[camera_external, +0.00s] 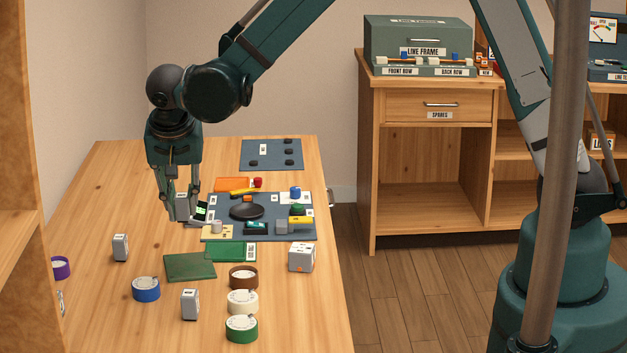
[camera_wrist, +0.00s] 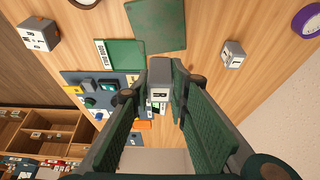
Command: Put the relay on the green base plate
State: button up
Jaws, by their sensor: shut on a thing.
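My gripper (camera_external: 184,215) is shut on a small grey block (camera_external: 183,207), held above the table near the left edge of the blue-grey mat. In the wrist view the block (camera_wrist: 160,75) sits between the fingers of my gripper (camera_wrist: 161,88), with a white label on its face; I take it for the relay. A plain dark green plate (camera_external: 190,267) lies flat and bare on the table, nearer the camera than my gripper; it also shows in the wrist view (camera_wrist: 157,25). Beside it lies a second green plate (camera_external: 225,252) with a white label strip, also in the wrist view (camera_wrist: 127,53).
The blue-grey mat (camera_external: 272,234) bears several small parts and a black dish (camera_external: 247,211). Grey-white blocks (camera_external: 120,247) (camera_external: 190,304) (camera_external: 301,257) and several tape-like rolls, including a blue one (camera_external: 146,288), stand around the plates. The table's left rear is clear.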

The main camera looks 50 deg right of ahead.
aim_at(185, 222)
jog(key=shift+s, duration=0.35)
jog(key=shift+f+b, duration=0.4)
jog(key=shift+f, duration=2.75)
jog(key=shift+f, duration=1.85)
jog(key=shift+f+b, duration=0.2)
jog(key=shift+b, duration=0.25)
jog(key=o, duration=0.9)
